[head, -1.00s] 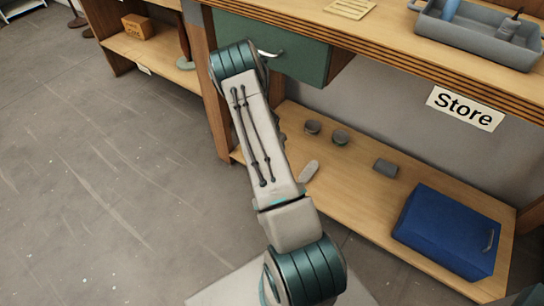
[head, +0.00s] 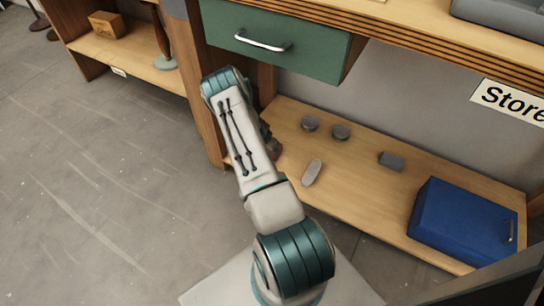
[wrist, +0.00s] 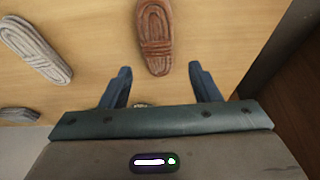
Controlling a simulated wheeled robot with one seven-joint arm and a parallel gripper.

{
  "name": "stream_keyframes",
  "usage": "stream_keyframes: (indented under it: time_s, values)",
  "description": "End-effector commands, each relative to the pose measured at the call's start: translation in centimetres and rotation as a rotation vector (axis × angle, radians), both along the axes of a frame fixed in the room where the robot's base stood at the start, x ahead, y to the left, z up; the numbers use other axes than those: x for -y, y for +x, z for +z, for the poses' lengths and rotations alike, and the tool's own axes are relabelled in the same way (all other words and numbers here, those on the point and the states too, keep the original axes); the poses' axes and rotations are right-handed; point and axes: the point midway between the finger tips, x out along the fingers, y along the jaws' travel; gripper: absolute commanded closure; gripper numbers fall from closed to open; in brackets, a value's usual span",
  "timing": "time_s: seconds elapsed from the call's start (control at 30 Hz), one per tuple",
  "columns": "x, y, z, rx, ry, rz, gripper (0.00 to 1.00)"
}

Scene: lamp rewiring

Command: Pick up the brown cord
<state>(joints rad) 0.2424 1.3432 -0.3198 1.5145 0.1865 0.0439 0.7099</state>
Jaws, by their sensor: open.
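The brown cord (wrist: 155,38) is a coiled, wrapped bundle lying on the wooden shelf, at the top middle of the wrist view. My gripper (wrist: 161,76) is open and empty, its two dark fingers apart. The cord's near end sits just beyond and between the fingertips in the picture, with no contact visible. In the head view I cannot make out the brown cord. My arm covers part of the shelf there.
A grey cord bundle (wrist: 36,49) lies left of the brown one. A dark upright panel (wrist: 290,75) stands at right. In the head view, the low shelf holds two round tins (head: 310,123) (head: 341,132), a small grey block (head: 391,161) and a blue box (head: 465,220). A green drawer (head: 280,38) overhangs.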

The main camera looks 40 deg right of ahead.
Motion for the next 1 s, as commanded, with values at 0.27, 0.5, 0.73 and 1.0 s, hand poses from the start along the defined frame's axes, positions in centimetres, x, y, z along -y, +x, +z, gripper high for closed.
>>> stream_keyframes:
  time_s: [0.27, 0.5, 0.73, 1.0]
  values:
    - [1.1, 0.3, -2.4, 0.002, 0.0, -0.004, 0.44]
    - [2.1, 0.2, -5.0, 0.001, 0.0, -0.007, 0.44]
    - [3.0, 0.6, -7.3, 0.002, 0.0, -0.006, 0.44]
    - [3.0, 0.6, -7.1, 0.002, 0.0, -0.006, 0.63]
